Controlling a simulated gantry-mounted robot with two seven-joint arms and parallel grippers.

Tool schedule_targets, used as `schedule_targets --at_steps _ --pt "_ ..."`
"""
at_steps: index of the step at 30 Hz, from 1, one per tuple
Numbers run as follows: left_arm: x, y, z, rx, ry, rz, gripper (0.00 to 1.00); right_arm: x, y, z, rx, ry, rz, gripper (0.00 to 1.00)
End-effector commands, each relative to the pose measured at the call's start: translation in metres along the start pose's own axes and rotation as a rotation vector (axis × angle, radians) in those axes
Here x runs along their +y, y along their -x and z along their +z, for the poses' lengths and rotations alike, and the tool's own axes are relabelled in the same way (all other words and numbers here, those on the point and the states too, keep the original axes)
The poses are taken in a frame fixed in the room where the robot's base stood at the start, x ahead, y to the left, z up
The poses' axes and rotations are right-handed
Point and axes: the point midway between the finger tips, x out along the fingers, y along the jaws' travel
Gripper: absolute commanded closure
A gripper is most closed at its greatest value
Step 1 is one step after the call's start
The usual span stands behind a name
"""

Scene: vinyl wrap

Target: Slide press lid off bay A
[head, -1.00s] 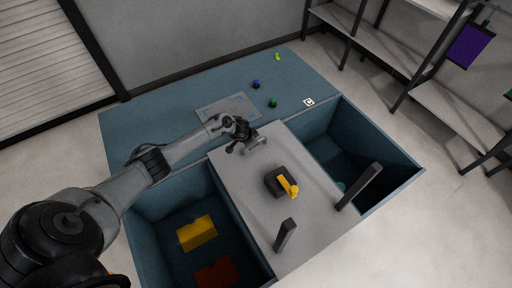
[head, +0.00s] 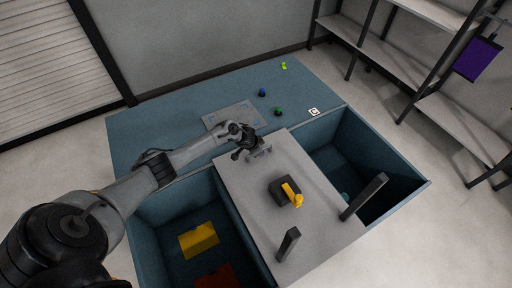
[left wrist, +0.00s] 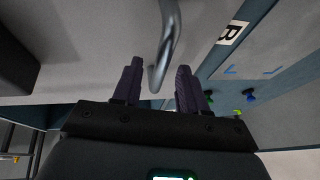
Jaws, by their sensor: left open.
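The press lid (head: 270,168) is a flat grey panel over the middle bay, between two open bays. It carries a bar handle (head: 263,151) at its far end, a black block with a yellow lever (head: 290,193), and two dark posts at its near end. My left gripper (head: 248,153) is at the bar handle. In the left wrist view its two dark fingers (left wrist: 160,88) are apart, with the metal handle (left wrist: 168,45) between them. I cannot tell whether either finger touches it. A "B" label (left wrist: 232,33) shows beside the lid there. My right gripper is not in view.
The open left bay (head: 150,215) holds a yellow block (head: 198,240) and a red one (head: 216,277). The open right bay (head: 395,160) has a "C" label (head: 314,111) behind it. Blue (head: 262,92) and green (head: 278,111) knobs stand on the blue deck (head: 180,115).

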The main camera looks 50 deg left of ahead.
Motion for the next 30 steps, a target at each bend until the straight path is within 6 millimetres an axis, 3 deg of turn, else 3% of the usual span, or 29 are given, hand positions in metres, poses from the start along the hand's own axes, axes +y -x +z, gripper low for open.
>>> schedule_targets --at_steps 5,18,24,30 --pt "-0.001 0.017 -0.001 0.001 0.000 -0.001 0.58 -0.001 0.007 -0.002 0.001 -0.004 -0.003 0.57" --pt "-0.001 0.086 -0.001 0.002 -0.002 -0.002 0.58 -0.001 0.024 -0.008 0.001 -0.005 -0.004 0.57" --pt "0.000 0.103 -0.001 0.002 0.000 0.000 0.58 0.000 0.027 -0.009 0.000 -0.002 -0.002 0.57" --pt "0.000 0.106 0.000 0.000 0.000 0.000 0.58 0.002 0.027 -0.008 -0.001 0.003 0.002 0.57"
